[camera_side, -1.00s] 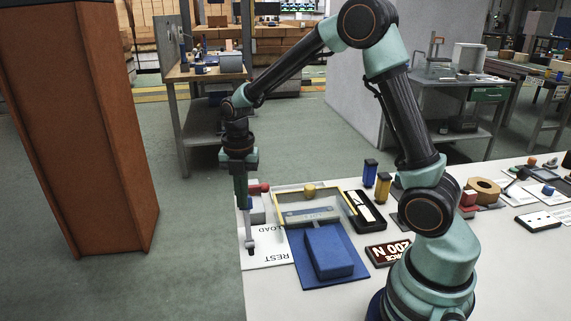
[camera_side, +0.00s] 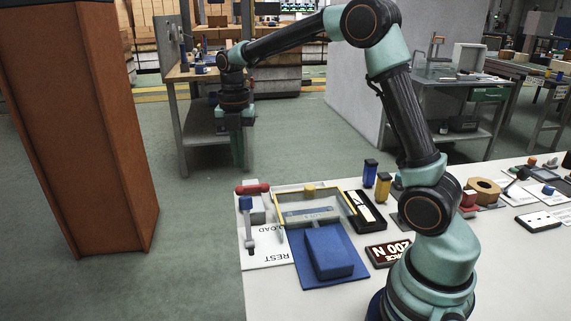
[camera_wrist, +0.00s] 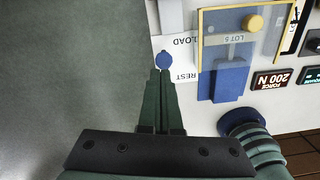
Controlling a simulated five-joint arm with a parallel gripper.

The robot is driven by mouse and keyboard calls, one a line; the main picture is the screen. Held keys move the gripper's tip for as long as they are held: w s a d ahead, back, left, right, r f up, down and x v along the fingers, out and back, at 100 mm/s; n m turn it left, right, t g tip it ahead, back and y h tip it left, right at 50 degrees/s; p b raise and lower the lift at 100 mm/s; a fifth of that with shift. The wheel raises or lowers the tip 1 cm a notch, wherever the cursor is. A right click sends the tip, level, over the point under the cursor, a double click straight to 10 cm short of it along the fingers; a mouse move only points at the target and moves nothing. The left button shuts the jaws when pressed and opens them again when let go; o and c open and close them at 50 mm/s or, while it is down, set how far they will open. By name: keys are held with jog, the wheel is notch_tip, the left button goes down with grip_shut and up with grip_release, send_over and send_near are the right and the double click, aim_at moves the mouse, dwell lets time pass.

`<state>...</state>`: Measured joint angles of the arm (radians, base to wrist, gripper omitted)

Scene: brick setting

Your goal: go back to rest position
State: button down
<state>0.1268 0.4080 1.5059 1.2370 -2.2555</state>
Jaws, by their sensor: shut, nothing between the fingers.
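My gripper (camera_side: 240,164) hangs pointing down in the side view, raised near the table's far left corner. Its two dark green fingers are closed together with nothing between them. In the wrist view the fingertips (camera_wrist: 160,73) appear just below a round blue knob (camera_wrist: 164,60); the side view shows the gripper apart from the lever. The grey lever (camera_side: 250,238) with a blue top (camera_side: 245,203) stands on a white sheet (camera_side: 270,258) printed LOAD and REST.
A clear-topped, yellow-edged fixture (camera_side: 308,206) with a yellow knob stands beside the lever. A blue block (camera_side: 328,250) lies on a blue mat in front. A dark sign reading FORCE 200 N (camera_side: 388,252) lies to the right.

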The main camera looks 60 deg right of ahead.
jog(key=s+a+r+m+t, duration=0.2)
jog(key=s+m, duration=0.6)
jog(key=m, duration=0.4)
jog(key=s+a+r+m+t, duration=0.3)
jog(key=s+m, duration=0.5)
jog(key=m, duration=0.4)
jog(key=shift+s+a+t, duration=0.3)
jog(key=shift+a+t, duration=0.1)
jog(key=shift+r, duration=0.1)
